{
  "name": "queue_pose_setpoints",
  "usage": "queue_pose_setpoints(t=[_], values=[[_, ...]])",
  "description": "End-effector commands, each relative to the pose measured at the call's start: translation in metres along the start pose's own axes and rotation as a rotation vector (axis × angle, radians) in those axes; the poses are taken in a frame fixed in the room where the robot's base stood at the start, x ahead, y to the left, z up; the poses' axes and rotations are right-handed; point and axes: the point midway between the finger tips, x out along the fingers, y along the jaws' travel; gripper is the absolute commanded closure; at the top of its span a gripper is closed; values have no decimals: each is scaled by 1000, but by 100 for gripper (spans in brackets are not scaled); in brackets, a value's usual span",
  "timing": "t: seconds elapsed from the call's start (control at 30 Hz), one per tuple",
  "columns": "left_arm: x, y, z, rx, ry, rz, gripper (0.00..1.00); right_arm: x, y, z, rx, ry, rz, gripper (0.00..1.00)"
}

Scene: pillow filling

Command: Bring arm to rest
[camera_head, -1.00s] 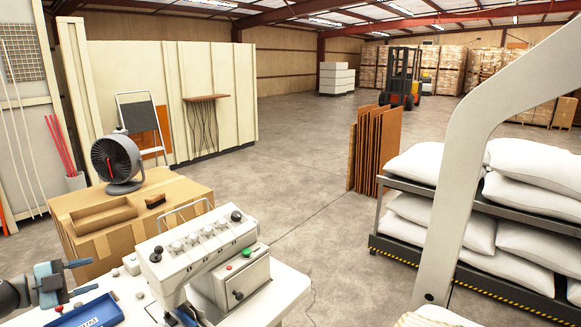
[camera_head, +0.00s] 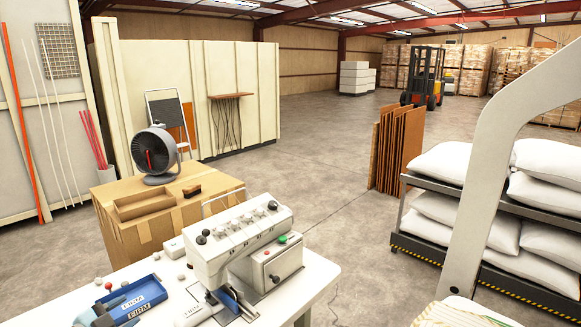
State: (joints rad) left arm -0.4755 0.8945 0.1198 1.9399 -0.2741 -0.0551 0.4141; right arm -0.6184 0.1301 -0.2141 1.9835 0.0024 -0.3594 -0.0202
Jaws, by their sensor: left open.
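My left gripper (camera_head: 122,311) shows at the bottom left, partly cut off by the lower edge of the picture. The tray lies on the white table (camera_head: 310,283), left of the white sewing machine (camera_head: 235,242). My right gripper is not in view.
A cardboard box (camera_head: 150,236) with a fan (camera_head: 154,153) stands behind the table. White pillows (camera_head: 455,209) lie on a dark rack (camera_head: 437,188) at right, partly behind a pale curved post (camera_head: 474,215). Open floor (camera_head: 310,175) lies beyond.

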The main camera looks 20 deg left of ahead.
Motion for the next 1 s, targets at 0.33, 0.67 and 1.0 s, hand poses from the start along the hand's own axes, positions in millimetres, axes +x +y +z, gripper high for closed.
queue_pose_setpoints(t=[0.33, 0.67, 1.0], values=[[-57, 148, -12, -333, -523, -38, 49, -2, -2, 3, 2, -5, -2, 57], [-118, 236, -62, -516, -862, 148, 49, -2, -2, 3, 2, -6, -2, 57], [-157, 275, -106, -602, -1014, 322, 49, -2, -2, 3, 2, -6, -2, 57]])
